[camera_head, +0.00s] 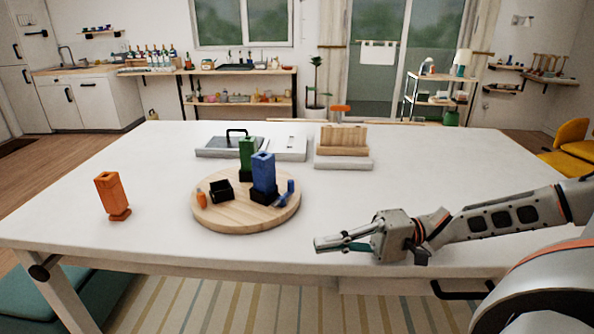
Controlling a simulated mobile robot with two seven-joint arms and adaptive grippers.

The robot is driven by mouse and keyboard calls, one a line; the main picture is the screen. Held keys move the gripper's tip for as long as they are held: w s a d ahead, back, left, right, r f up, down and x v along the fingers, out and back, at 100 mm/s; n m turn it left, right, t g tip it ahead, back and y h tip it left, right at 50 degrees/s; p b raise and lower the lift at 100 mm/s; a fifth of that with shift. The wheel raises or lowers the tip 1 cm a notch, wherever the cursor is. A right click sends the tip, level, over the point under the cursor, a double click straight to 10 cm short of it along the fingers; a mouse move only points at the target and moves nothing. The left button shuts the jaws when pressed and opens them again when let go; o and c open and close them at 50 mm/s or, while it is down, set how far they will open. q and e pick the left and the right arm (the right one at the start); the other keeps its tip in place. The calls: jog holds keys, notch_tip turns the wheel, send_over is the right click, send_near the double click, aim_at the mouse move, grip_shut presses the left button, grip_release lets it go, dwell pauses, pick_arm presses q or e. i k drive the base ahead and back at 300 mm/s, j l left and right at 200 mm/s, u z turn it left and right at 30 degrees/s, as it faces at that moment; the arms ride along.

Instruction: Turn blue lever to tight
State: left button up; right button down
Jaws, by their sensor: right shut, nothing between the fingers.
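A round wooden board (240,217) lies on the white table. A tall blue block (263,170) stands upright on it on a dark base. A small blue piece (289,187) stands at the board's right edge beside the tall block; it may be the blue lever, but it is too small to tell or to read its setting. My right gripper (320,244) is shut and empty. It is low over the table's front part, right of and nearer than the board, fingers pointing left, apart from the blue pieces. My left gripper is not in view.
A green block (247,158), a black open box (220,191) and a small orange piece (202,200) share the board. An orange block (111,195) stands at left. A grey tray (213,147) and a wooden rack (343,138) are behind. The table's right is mostly clear.

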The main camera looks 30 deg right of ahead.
aim_at(280, 202)
jog(key=i+l, duration=0.8)
jog(key=l, duration=0.1)
